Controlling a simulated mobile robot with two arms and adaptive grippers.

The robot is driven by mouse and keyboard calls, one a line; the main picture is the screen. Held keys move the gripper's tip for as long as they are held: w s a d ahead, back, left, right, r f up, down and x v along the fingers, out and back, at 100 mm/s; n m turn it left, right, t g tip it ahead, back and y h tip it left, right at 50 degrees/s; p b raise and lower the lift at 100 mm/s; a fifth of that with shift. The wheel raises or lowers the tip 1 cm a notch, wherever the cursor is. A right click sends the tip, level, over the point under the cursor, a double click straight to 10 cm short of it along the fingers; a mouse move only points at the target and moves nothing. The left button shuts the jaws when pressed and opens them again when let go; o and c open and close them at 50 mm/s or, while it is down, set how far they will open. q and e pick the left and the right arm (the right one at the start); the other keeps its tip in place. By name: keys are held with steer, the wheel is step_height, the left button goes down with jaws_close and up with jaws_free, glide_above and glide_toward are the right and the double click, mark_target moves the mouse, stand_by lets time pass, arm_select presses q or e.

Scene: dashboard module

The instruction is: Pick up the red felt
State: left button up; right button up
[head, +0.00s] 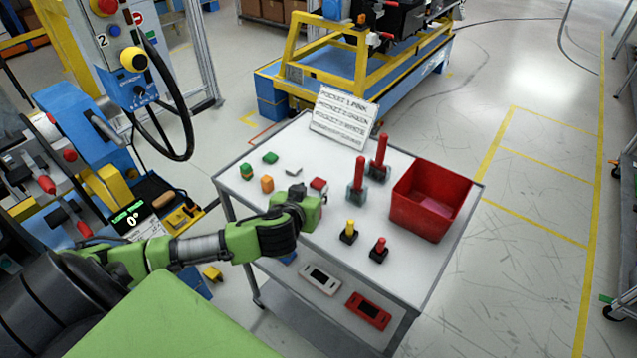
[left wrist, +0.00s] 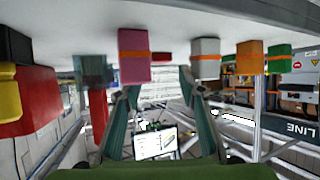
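A small red block (head: 318,184), which looks like the red felt, sits on the white tabletop, just beyond my left gripper (head: 308,203). My left gripper is low over the table, and part of the block may be hidden behind it. The left wrist view is upside down. There, a pinkish-red block with an orange band (left wrist: 134,57) hangs from the tabletop near the tip of the left-hand finger. The fingers (left wrist: 160,92) are spread apart with nothing held between them. My right gripper is not in view.
A white block (head: 293,170), an orange block (head: 267,184) and green blocks (head: 270,158) stand left of the red one. Red-handled tools (head: 358,182), a red bin (head: 425,205) and small yellow- and red-topped pieces (head: 349,232) stand right. A sign (head: 343,118) stands behind.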

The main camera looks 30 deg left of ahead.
mark_target(317, 185)
arm_select(q)
steer(key=x, duration=0.5)
steer(key=shift+f+p, duration=0.25)
steer(key=shift+p, duration=0.05)
steer(key=c, duration=0.5)
